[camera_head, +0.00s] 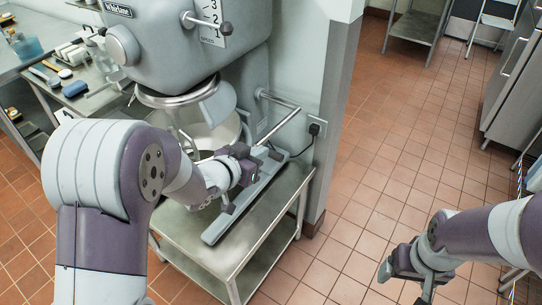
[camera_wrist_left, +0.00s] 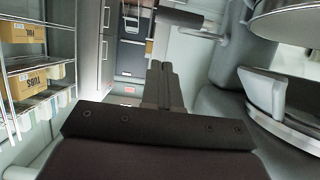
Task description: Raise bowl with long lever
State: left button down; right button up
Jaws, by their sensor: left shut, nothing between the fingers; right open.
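The large grey mixer (camera_head: 190,45) stands on a metal table at the upper left. Its pale bowl (camera_head: 222,132) sits under the mixer head, partly hidden by my left arm. The long lever (camera_head: 282,125) is a bent metal bar reaching out from the mixer's right side. My left gripper (camera_head: 248,168) is shut and empty, below the lever's near end. In the left wrist view its closed fingers (camera_wrist_left: 160,80) point toward a dark cylindrical handle (camera_wrist_left: 181,18) on a rod, apparently the lever, with a visible gap. My right gripper (camera_head: 405,281) is open and empty over the floor.
The mixer's metal table (camera_head: 205,245) stands beside a wall post (camera_head: 340,90) with a plugged-in cord (camera_head: 314,130). A side table (camera_head: 95,100) with utensils is at the left. Shelves with boxes (camera_wrist_left: 25,85) show in the left wrist view.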

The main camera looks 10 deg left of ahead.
aim_at(269, 156)
pick_arm(q)
jog(key=w+f, duration=0.1)
jog(key=w+d+f, duration=0.1)
jog(key=w+f, duration=0.3)
jog(key=shift+d, duration=0.25)
jog(key=shift+s, duration=0.1)
